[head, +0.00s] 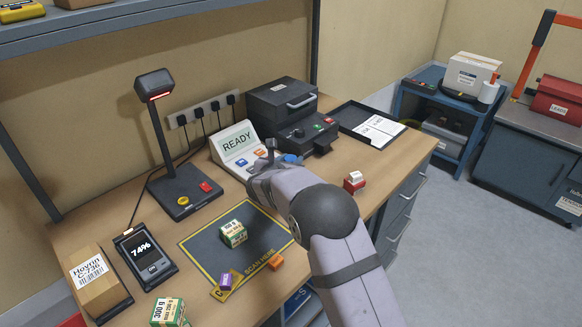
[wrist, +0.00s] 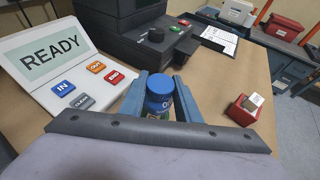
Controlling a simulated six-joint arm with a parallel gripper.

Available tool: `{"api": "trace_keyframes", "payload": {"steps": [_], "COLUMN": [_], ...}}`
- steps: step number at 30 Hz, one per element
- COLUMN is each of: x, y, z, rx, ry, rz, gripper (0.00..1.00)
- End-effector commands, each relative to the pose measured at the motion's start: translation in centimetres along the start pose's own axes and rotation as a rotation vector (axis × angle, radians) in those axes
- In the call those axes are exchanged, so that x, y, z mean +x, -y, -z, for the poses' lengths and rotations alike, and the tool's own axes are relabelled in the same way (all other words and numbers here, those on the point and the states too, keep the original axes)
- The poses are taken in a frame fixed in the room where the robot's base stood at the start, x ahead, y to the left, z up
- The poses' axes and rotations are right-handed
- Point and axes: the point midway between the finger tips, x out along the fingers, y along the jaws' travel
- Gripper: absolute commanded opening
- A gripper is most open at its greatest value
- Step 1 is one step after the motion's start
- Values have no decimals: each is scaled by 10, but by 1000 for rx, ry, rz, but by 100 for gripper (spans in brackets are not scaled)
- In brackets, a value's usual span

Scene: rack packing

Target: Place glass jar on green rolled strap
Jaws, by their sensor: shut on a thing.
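My gripper (wrist: 160,92) is shut on a jar with a blue lid (wrist: 161,82), held between its two blue fingers in the wrist view. The jar's lower part shows only as a small greenish patch behind the gripper's dark edge, so I cannot tell whether it touches the bench. In the head view my arm reaches over the bench to just right of the READY panel and hides most of the gripper. A bit of blue (head: 291,158) shows at its end. I cannot make out a green rolled strap in either view.
The READY panel (head: 236,142) and a dark machine (head: 283,105) stand behind the gripper. A red item (head: 354,181) sits to its right. A dark scan mat (head: 205,245) holds a green-and-white box (head: 233,233). A lamp (head: 180,190) stands at the left. Bare bench lies around the red item.

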Motion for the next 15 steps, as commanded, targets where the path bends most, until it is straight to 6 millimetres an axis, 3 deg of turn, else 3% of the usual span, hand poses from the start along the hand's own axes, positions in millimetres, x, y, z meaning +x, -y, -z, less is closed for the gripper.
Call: {"api": "trace_keyframes", "payload": {"steps": [6, 15], "x": [9, 10], "y": [0, 0], "z": [21, 22], "rx": [-1, 0], "ry": [-1, 1], "rz": [1, 0], "gripper": [5, 5]}}
